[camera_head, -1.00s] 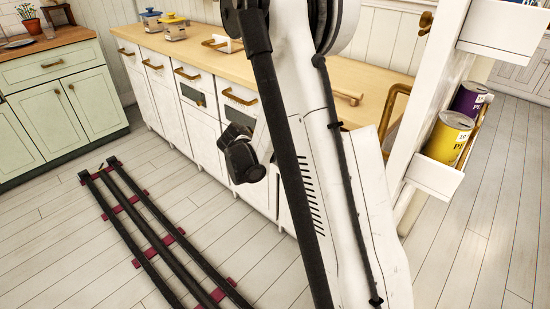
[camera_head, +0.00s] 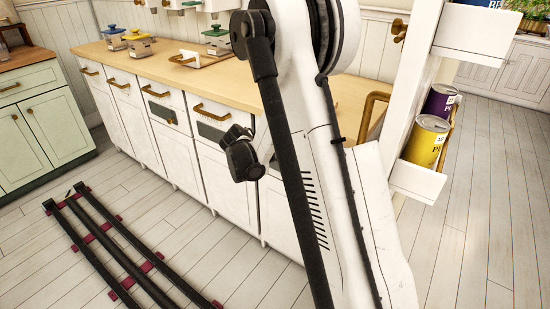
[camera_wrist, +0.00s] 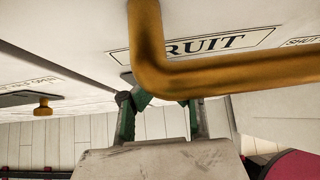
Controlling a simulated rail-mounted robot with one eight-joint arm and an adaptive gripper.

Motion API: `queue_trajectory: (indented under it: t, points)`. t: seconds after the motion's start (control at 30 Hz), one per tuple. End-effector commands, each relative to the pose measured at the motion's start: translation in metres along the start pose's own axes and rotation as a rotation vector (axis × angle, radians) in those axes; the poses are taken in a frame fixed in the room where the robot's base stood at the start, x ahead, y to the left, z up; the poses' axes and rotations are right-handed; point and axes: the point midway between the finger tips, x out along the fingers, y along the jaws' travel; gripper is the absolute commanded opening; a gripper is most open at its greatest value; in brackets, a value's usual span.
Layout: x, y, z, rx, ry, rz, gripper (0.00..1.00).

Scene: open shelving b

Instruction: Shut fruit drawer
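In the wrist view a white front with a label reading "RUIT" (camera_wrist: 218,43), its first letter hidden, fills the upper part; it appears to be the fruit drawer. Its brass handle (camera_wrist: 240,75) crosses close in front of the camera. My gripper (camera_wrist: 163,103) shows below and behind the handle, with two green-sided fingers apart at their bases. How far out the drawer stands is unclear. In the head view my arm hides the gripper, and I cannot make out the fruit drawer.
A row of white cabinets (camera_head: 215,165) with brass handles runs under a wooden counter (camera_head: 150,57). A white rack (camera_head: 412,179) holding yellow (camera_head: 426,140) and purple cans stands right of my arm. A brass knob (camera_wrist: 43,107) shows at left in the wrist view. Plank floor is clear at right.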

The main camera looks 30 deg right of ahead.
Motion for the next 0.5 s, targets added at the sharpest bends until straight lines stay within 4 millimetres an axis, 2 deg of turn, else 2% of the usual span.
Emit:
queue_trajectory:
  t: [0.27,0.5]
  points:
    - [-0.004,0.0,-0.004,0.001,-0.001,-0.001,0.0]
    - [-0.035,-0.002,-0.027,0.0,-0.002,-0.001,0.0]
